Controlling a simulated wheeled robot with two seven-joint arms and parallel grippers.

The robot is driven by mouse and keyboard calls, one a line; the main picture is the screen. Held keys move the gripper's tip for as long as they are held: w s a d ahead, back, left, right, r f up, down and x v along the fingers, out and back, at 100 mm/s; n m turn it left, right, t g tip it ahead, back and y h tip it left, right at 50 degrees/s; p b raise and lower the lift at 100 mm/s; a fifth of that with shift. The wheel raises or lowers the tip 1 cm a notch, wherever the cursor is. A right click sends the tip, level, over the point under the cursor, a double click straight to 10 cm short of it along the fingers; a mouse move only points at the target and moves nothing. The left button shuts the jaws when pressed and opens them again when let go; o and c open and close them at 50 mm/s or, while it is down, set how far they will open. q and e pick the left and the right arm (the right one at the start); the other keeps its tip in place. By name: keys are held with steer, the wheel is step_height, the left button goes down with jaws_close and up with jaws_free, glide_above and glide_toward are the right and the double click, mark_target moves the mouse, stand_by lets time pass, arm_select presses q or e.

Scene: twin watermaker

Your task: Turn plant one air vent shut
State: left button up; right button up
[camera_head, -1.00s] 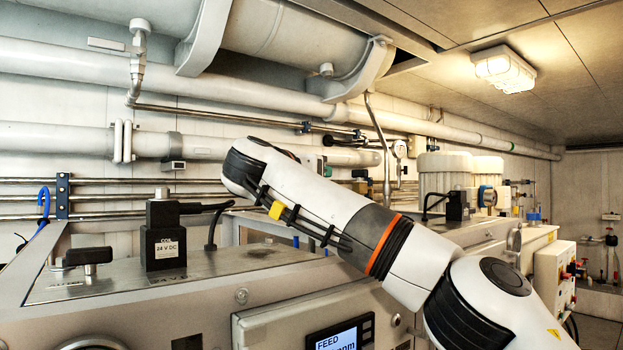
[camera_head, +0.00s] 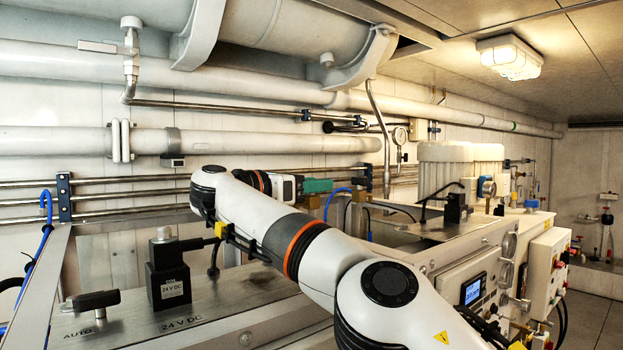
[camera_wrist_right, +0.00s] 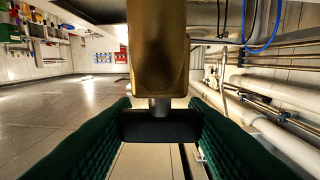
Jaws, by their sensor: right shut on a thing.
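My right gripper (camera_head: 318,186) shows at the end of my white arm in the head view, with green fingers. In the right wrist view, its two green ribbed fingers (camera_wrist_right: 160,114) are shut on a black bar-shaped handle (camera_wrist_right: 160,127). A short metal stem joins this handle to a brass valve body (camera_wrist_right: 157,50), which looks like the air vent. Brass-coloured parts (camera_head: 312,202) show just under the fingers in the head view. The handle is hidden there, so I cannot tell its angle to the pipe. My left gripper is not in view.
A black lever (camera_head: 92,300) marked AUTO and a black 24 V DC coil (camera_head: 168,275) stand on the near cabinet at left. A blue hose (camera_head: 335,196) curves beside the gripper. White pipes (camera_head: 80,141) run along the wall. Open floor (camera_wrist_right: 75,115) shows in the wrist view.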

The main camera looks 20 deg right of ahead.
steer(key=o, duration=1)
step_height(320, 180, up, 9)
steer(key=p, duration=0.6)
steer(key=shift+f, duration=0.15)
steer(key=shift+d+r+p, duration=0.1)
steer(key=shift+r+p, duration=0.55)
steer(key=shift+p, duration=0.1)
